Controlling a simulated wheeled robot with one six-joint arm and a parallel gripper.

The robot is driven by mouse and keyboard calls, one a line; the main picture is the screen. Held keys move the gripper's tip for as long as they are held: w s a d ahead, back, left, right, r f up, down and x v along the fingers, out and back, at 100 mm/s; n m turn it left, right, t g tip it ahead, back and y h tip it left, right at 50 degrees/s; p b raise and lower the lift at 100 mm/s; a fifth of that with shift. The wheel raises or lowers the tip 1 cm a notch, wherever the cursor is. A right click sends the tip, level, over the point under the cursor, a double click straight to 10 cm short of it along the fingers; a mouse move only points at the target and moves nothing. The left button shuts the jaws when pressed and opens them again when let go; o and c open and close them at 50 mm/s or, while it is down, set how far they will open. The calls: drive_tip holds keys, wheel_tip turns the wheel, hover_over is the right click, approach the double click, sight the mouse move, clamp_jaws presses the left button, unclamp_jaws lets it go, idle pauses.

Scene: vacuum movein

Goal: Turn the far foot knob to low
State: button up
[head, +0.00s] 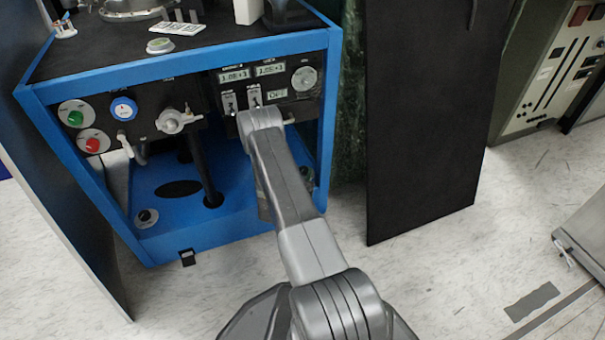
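A blue-framed vacuum cart (185,58) stands at the upper left with an open lower bay. A small dark round knob with a pale rim (146,217) sits low at the front left of its blue floor. A second dark round knob (306,175) shows low at the right side, just right of my forearm. I cannot read either knob's setting. My grey arm reaches from the bottom up to the instrument panel, and its wrist end overlaps the panel's lower edge. My gripper's fingers are hidden behind the arm, so I cannot see whether they touch anything.
The panel has green (74,118) and red (92,145) buttons, a blue-rimmed gauge (123,108), a valve handle (172,120) and toggle switches. A black board (430,120) stands right of the cart. A grey cabinet (550,70) is at upper right. Pale floor (450,265) is clear in front.

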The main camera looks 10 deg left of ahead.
drive_tip(key=shift+d+n+y, duration=0.25)
drive_tip(key=shift+n+y, duration=0.55)
drive_tip(key=shift+y, duration=0.5)
drive_tip(key=shift+n+g+y, duration=0.3)
drive_tip(key=shift+n+y, duration=0.4)
drive_tip(key=shift+y, duration=0.3)
drive_tip(key=o, duration=1)
drive_tip(key=shift+a+h, duration=0.1)
drive_tip(key=shift+h, duration=0.2)
